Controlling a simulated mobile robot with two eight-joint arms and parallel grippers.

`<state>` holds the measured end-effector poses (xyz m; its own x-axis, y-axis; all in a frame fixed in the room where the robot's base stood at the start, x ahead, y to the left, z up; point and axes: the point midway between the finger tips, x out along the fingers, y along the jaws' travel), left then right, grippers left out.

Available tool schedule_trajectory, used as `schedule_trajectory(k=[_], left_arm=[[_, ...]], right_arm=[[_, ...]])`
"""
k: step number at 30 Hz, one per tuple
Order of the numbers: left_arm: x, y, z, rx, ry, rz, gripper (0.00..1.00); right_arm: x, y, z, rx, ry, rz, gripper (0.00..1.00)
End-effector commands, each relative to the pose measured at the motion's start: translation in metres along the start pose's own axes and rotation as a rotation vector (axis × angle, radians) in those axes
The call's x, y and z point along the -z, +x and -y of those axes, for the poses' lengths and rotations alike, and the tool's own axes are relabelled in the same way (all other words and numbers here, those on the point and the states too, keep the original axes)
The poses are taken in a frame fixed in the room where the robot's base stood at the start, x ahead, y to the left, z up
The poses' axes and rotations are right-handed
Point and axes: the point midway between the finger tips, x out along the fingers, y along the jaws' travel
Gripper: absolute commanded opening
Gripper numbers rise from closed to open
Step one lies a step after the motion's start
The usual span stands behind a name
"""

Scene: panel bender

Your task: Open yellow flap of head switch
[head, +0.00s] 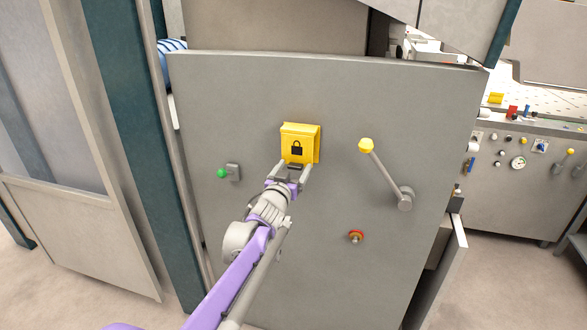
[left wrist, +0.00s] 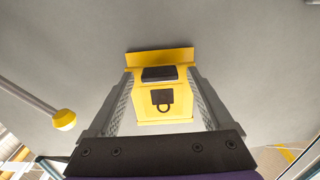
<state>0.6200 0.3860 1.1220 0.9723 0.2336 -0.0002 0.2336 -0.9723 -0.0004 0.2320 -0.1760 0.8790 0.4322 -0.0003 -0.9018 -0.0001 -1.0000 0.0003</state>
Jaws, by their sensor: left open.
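In the left wrist view the flap (left wrist: 165,108) shows upside down between the two grey fingers (left wrist: 160,84), one at each side. A dark block (left wrist: 159,74) shows between the flap and the yellow back plate (left wrist: 160,57). I cannot tell whether the fingers touch the flap. My right gripper is not in view.
A lever with a yellow knob (head: 366,145) stands right of the switch. A control panel with a gauge (head: 518,163) stands further right.

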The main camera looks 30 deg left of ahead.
Motion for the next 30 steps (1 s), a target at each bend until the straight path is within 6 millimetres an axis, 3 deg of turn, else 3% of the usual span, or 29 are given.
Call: schedule_trajectory(k=[6, 7, 21, 30], left_arm=[[-0.0001, 0.0003, -0.0001, 0.000, 0.000, 0.000, 0.85], [-0.0001, 0.0002, -0.0001, 0.000, 0.000, 0.000, 0.81], [0.0000, 0.0000, 0.0000, 0.000, 0.000, 0.000, 0.00], [0.0001, -0.0001, 0.0000, 0.000, 0.000, 0.000, 0.00]], right_arm=[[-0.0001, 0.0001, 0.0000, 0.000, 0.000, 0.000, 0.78], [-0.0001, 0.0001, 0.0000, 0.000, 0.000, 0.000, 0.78], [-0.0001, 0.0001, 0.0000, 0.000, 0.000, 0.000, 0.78], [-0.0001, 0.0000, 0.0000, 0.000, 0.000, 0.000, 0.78]])
